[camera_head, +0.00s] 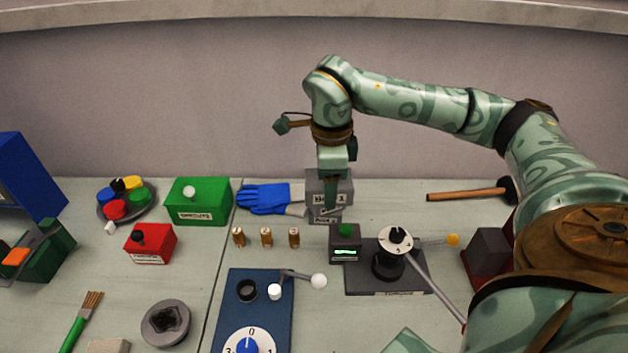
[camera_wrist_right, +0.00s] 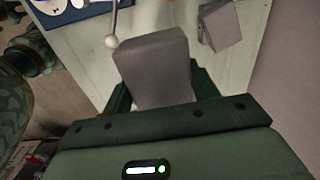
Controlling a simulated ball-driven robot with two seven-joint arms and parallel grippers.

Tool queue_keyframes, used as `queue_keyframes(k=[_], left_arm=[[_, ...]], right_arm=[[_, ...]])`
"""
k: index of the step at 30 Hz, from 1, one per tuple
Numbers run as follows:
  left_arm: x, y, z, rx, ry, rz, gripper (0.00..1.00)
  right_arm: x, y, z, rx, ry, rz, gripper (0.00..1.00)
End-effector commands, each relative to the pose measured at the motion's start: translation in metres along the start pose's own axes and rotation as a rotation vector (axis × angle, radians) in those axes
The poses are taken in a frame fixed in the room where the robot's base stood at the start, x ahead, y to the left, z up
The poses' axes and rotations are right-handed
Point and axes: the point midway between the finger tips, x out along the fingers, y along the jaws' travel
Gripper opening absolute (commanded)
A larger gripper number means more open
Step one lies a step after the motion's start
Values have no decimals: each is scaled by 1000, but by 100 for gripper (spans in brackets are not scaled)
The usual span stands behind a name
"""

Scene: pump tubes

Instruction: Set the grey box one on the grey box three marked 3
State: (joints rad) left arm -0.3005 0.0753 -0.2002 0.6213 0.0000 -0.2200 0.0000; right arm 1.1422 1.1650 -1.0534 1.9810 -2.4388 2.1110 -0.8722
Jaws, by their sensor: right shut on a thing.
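The grey box one (camera_head: 344,187), with a "1" on its label, is between the fingers of my right gripper (camera_head: 330,205). In the right wrist view the held grey box (camera_wrist_right: 155,65) fills the middle, between the two dark green fingers (camera_wrist_right: 158,90). Another grey box (camera_head: 325,218) shows just below it in the head view, mostly hidden, its label too small to read. In the right wrist view a second grey box (camera_wrist_right: 222,28) lies off to the upper right, apart from the held one in the picture. Whether the boxes touch cannot be told. My left gripper is not in view.
Blue gloves (camera_head: 265,198) lie just left of the boxes. Several brass pieces (camera_head: 266,237) stand in front. A dark box with a green button (camera_head: 345,245) and a dial stand (camera_head: 390,262) are front right. A hammer (camera_head: 465,195) lies right; table is clear between.

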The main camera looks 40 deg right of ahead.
Motion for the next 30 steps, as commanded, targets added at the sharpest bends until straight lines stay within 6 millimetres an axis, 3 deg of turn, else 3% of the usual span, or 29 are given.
queue_keyframes(k=[5, 11, 16, 26, 30], left_arm=[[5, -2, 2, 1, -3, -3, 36], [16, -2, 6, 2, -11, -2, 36], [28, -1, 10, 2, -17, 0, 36], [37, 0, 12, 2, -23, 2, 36], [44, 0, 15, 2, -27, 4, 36]], right_arm=[[13, -25, -1, 44, -1, 0, 32], [41, -84, -3, 44, -2, 2, 32], [77, -117, -4, 40, -1, 4, 32], [103, -141, -6, 37, -2, 1, 32], [128, -139, -6, 36, 1, 3, 32]])
